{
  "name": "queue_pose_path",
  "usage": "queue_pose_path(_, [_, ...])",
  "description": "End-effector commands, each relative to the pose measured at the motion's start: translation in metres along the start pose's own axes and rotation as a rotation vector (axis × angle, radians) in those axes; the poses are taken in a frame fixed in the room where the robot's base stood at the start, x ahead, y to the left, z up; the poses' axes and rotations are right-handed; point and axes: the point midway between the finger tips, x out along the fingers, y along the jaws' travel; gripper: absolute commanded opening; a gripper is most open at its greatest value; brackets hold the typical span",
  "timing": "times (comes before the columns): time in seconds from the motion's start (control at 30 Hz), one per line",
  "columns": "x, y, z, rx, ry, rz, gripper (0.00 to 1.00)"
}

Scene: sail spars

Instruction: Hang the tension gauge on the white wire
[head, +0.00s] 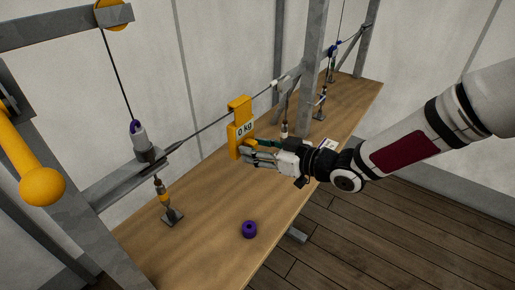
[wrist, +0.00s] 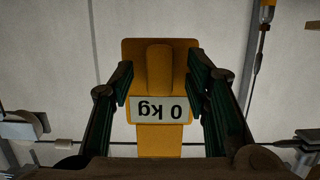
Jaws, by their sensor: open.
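The tension gauge (head: 238,138) is a yellow, hook-topped block with a "0 kg" label. It is upright at the taut wire (head: 206,130), its bent top level with the wire. The wire looks grey rather than white and passes behind the gauge, so I cannot tell if the hook bears on it. My gripper (head: 250,153) is at the gauge's lower right, open. In the wrist view the gauge (wrist: 158,141) appears upside down, between the two dark green fingers (wrist: 160,85), which stand close to its sides. The wire (wrist: 65,142) crosses low there.
A wooden bench (head: 200,210) runs below, with a purple ring (head: 249,229) near its front edge. A grey post (head: 310,70) stands behind my gripper. A fitting on a foot (head: 172,217) stands at the left. A yellow-orange ball-ended lever (head: 42,186) is at far left.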

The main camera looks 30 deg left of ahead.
Motion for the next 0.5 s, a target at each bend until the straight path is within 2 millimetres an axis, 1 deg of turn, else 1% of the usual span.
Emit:
queue_pose_path(0.17, [-0.003, 0.000, 0.000, 0.000, 0.000, 0.001, 0.43])
queue_pose_path(0.5, [-0.032, 0.000, -0.001, 0.000, 0.000, 0.001, 0.43])
